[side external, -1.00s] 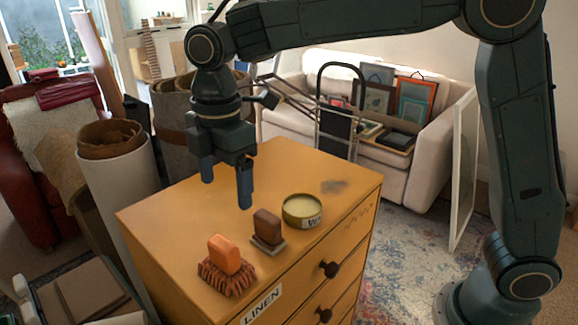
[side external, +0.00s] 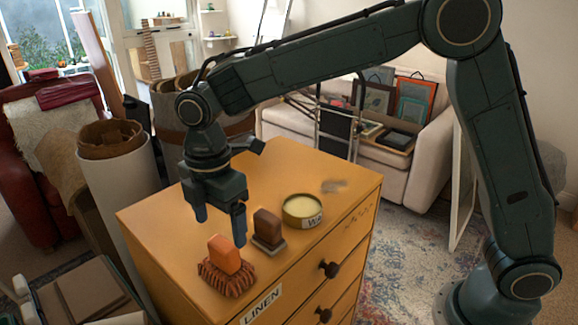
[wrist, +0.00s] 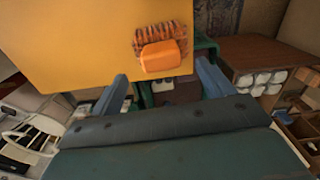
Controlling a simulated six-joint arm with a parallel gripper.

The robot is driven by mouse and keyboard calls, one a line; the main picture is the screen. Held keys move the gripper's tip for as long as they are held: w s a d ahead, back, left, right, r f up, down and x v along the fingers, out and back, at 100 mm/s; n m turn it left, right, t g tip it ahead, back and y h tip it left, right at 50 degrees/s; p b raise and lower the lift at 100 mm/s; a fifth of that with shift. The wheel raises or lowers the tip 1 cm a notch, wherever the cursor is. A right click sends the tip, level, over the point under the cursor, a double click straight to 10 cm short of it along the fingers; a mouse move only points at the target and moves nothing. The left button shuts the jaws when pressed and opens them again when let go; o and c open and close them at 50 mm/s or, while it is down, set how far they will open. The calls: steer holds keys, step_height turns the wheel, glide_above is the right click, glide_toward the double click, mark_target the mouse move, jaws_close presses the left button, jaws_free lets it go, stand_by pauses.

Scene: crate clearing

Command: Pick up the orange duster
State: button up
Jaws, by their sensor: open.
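The orange duster (side external: 225,262) has an orange block handle on a shaggy reddish-brown base. It sits near the front corner of the wooden drawer cabinet's top (side external: 165,230). My gripper (side external: 220,228) is open and empty, its fingers pointing down, above and just behind the duster in the side view. In the wrist view the duster (wrist: 161,54) lies ahead of the gap between my fingers (wrist: 168,82), apart from them as far as I can tell.
A brown block brush (side external: 267,228) stands close to the right of the duster. Beyond it is an open round tin (side external: 303,210) of pale wax. The cabinet's left top is bare. Rolled material (side external: 118,170) stands upright beside the cabinet.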

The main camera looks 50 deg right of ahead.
mark_target(222, 243)
steer(key=shift+f, duration=1.05)
steer(key=shift+f, duration=0.1)
steer(key=shift+f, duration=2.5)
steer(key=shift+c, duration=0.2)
steer(key=c, duration=1.1)
